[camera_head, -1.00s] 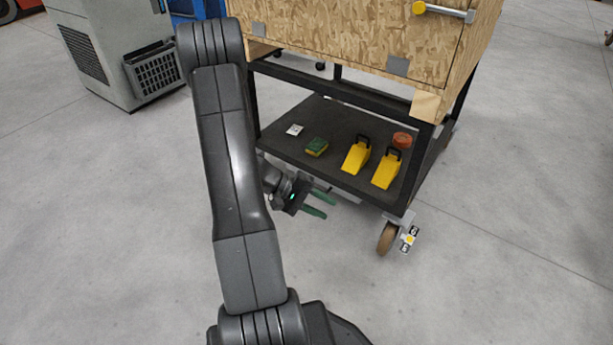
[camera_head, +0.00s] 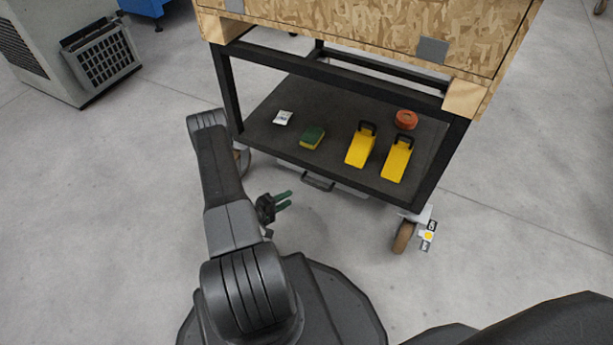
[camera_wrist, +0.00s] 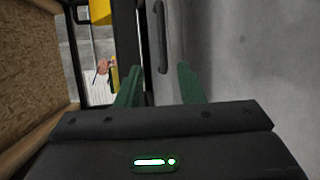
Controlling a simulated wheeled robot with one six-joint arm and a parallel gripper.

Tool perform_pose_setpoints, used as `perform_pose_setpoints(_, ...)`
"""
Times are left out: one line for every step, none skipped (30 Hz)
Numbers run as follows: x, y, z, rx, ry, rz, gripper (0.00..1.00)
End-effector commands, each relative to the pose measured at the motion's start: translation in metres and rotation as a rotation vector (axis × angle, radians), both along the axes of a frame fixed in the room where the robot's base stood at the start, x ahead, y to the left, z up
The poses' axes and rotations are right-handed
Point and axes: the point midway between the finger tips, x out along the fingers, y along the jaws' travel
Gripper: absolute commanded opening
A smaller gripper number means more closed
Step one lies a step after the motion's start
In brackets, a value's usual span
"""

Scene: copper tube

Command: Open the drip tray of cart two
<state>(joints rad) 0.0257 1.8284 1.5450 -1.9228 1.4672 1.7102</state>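The cart (camera_head: 330,62) has a chipboard box on top and a dark lower shelf. Under the shelf's front edge is the grey drip tray (camera_head: 350,187) with a dark bar handle (camera_head: 318,182). The tray looks shut under the shelf. In the wrist view the handle (camera_wrist: 161,38) stands upright ahead of my gripper, on the grey tray front. My gripper (camera_head: 285,200) is below and left of the handle, apart from it. Its two green fingers (camera_wrist: 160,88) are spread with nothing between them.
On the shelf (camera_head: 265,115) lie a white packet (camera_head: 283,117), a green and yellow sponge (camera_head: 311,138), two yellow wedges (camera_head: 361,148) and an orange roll (camera_head: 405,119). A caster (camera_head: 403,237) stands at the front right corner. A grey cabinet (camera_head: 35,40) is at far left. Floor around is open.

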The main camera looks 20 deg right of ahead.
Motion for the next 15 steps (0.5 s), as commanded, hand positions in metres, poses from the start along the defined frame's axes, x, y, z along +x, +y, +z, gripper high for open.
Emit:
perform_pose_setpoints(-0.001, 0.000, -0.004, 0.001, -0.002, 0.007, 0.34)
perform_pose_setpoints(-0.001, 0.000, -0.005, 0.002, -0.004, 0.009, 0.34)
perform_pose_setpoints(-0.001, -0.001, -0.007, 0.003, -0.006, 0.011, 0.34)
perform_pose_setpoints(0.000, -0.002, -0.007, 0.003, -0.007, 0.012, 0.34)
perform_pose_setpoints(0.000, -0.004, -0.008, 0.003, -0.007, 0.011, 0.34)
perform_pose_setpoints(0.001, -0.007, -0.009, 0.003, -0.007, 0.010, 0.34)
perform_pose_setpoints(0.002, -0.010, -0.009, 0.003, -0.007, 0.009, 0.34)
perform_pose_setpoints(0.003, -0.014, -0.010, 0.003, -0.008, 0.009, 0.34)
perform_pose_setpoints(0.005, -0.019, -0.011, 0.003, -0.008, 0.008, 0.34)
perform_pose_setpoints(0.006, -0.023, -0.012, 0.003, -0.008, 0.007, 0.34)
perform_pose_setpoints(0.007, -0.027, -0.013, 0.002, -0.008, 0.008, 0.34)
perform_pose_setpoints(0.009, -0.034, -0.014, 0.002, -0.008, 0.006, 0.34)
perform_pose_setpoints(0.011, -0.038, -0.016, 0.003, -0.008, 0.007, 0.34)
perform_pose_setpoints(0.012, -0.043, -0.016, 0.003, -0.009, 0.006, 0.34)
perform_pose_setpoints(0.014, -0.049, -0.018, 0.003, -0.008, 0.007, 0.34)
